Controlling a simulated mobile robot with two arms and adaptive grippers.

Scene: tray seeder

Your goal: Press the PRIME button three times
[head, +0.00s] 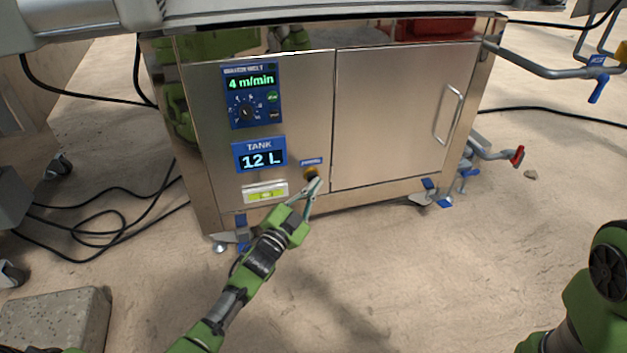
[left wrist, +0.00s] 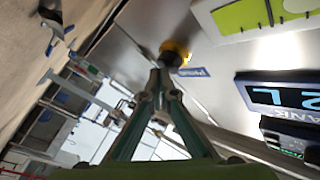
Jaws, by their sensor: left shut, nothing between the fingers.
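The PRIME button (head: 311,173) is a dark-topped button with a yellow ring on the steel cabinet front, under a small blue label (head: 311,161). It also shows in the left wrist view (left wrist: 175,52), just beyond my fingertips. My left gripper (head: 314,186) is shut and empty, its tips at the lower edge of the button in the head view. In the left wrist view the tips (left wrist: 160,72) overlap or nearly meet the button; I cannot tell whether they touch it. My right gripper is out of view.
The steel cabinet (head: 410,120) carries a conveyor panel (head: 250,95) reading 4 m/min, a TANK display (head: 260,155) reading 12 L and a yellow-green label (head: 265,192). A door handle (head: 449,113) sticks out at right. A concrete block (head: 57,318) and cables lie at left.

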